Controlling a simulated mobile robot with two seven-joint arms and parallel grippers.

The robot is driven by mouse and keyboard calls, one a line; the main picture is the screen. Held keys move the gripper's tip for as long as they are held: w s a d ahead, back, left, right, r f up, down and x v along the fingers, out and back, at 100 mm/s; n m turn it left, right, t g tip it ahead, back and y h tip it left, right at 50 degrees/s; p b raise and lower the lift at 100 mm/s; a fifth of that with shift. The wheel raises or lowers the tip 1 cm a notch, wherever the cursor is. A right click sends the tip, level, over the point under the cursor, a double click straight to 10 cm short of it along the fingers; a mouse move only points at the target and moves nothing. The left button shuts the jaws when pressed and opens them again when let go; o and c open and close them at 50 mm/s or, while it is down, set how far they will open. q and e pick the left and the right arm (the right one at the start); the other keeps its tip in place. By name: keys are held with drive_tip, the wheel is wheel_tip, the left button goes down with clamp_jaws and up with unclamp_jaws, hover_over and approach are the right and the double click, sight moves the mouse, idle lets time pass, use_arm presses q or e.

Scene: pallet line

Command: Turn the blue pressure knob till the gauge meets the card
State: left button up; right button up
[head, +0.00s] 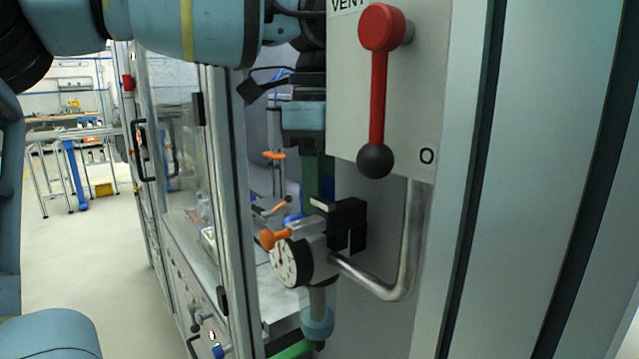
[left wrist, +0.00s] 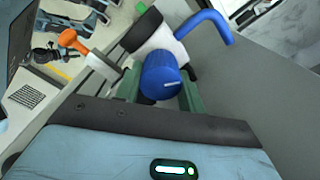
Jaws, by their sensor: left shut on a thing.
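The blue pressure knob (left wrist: 161,76) sits between the green fingers of my left gripper (left wrist: 160,90) in the left wrist view, with a pale mark on its face. In the head view my left gripper (head: 318,178) reaches down from above, and only a sliver of the blue knob shows beside its fingers. The gripper is shut on the knob. The round white gauge (head: 285,263) is just below, seen at a steep angle; its needle reading is too small to tell. I cannot make out the card. My right gripper is not in view.
A red lever (head: 378,95) with a black ball hangs on the vent panel (head: 340,120), close right of my left gripper. A bent pipe (head: 402,260) runs beside the gauge. An orange handle (head: 272,239) is near it. A glass door (head: 185,150) stands left; open floor lies beyond.

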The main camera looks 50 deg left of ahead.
use_arm(q)
drive_tip(key=o, duration=1)
